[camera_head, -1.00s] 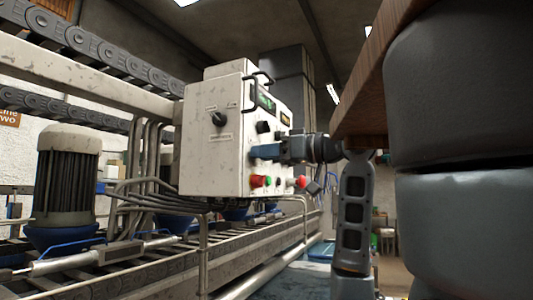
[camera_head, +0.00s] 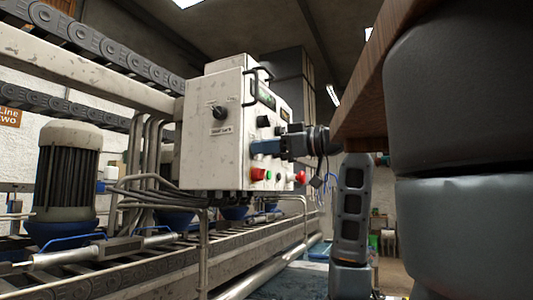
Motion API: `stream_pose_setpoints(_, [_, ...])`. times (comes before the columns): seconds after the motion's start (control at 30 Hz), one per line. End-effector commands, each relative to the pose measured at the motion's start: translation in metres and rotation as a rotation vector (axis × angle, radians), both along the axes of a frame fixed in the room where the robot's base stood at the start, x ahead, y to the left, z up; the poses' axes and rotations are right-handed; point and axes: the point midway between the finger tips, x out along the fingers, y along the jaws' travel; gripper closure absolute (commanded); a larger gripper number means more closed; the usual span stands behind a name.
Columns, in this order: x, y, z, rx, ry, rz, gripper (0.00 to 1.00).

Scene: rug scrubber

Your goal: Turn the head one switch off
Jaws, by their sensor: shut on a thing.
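A white control box (camera_head: 212,160) hangs over the conveyor in the middle of the view. Its right-hand face carries dark rotary switches, such as one black knob (camera_head: 264,121), and small displays. My gripper (camera_head: 262,147) is at that face, below this black knob, coming in from the right. Its blue-grey fingers are shut on a switch that they hide, so neither its label nor its angle shows. I cannot read which switch is head one.
A red button (camera_head: 257,174) and a green button (camera_head: 268,175) sit just below my gripper. A black handle (camera_head: 258,75) sticks out above. A wooden board (camera_head: 375,70) hangs close at upper right. Cables and a rail run below the box.

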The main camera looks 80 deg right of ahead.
Motion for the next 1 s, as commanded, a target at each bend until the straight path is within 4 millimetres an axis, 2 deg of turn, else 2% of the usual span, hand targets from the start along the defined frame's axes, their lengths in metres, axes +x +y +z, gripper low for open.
stream_pose_setpoints(1.0, [-0.0005,0.0002,0.0001,-0.885,0.277,0.001,1.00])
